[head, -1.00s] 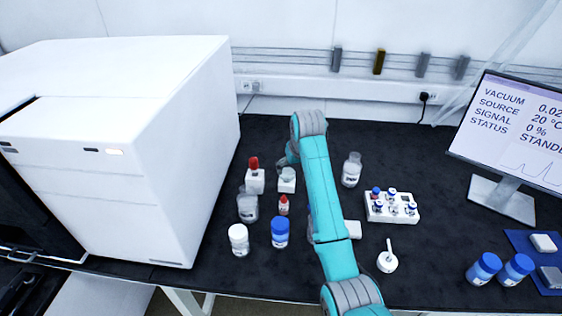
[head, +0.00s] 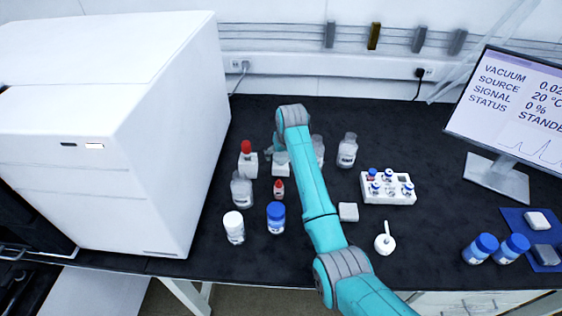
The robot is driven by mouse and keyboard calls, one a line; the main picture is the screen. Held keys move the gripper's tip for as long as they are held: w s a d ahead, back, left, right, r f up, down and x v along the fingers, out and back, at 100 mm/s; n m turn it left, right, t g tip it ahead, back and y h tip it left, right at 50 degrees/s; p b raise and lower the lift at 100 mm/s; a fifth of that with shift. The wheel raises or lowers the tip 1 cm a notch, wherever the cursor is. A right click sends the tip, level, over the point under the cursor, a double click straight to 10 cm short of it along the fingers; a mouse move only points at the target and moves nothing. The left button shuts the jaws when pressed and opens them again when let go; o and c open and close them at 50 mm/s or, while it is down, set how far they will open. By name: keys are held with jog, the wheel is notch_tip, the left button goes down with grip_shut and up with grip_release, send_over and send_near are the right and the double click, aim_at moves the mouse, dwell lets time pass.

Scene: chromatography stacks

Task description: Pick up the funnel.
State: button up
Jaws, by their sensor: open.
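My gripper (head: 277,149) hangs from the arm's far end, just above and against this piece in the picture. The gripper is open, and its fingers are mostly hidden by my teal arm. I cannot tell whether they touch the piece. A white round object with an upright stem (head: 385,242) stands nearer the front right, clear of the gripper.
A vial rack (head: 388,190) stands right. A large white instrument (head: 150,190) bounds the left.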

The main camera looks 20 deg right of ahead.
jog(key=shift+x, duration=1.35)
jog(key=c, duration=1.1)
jog(key=shift+r, duration=0.15)
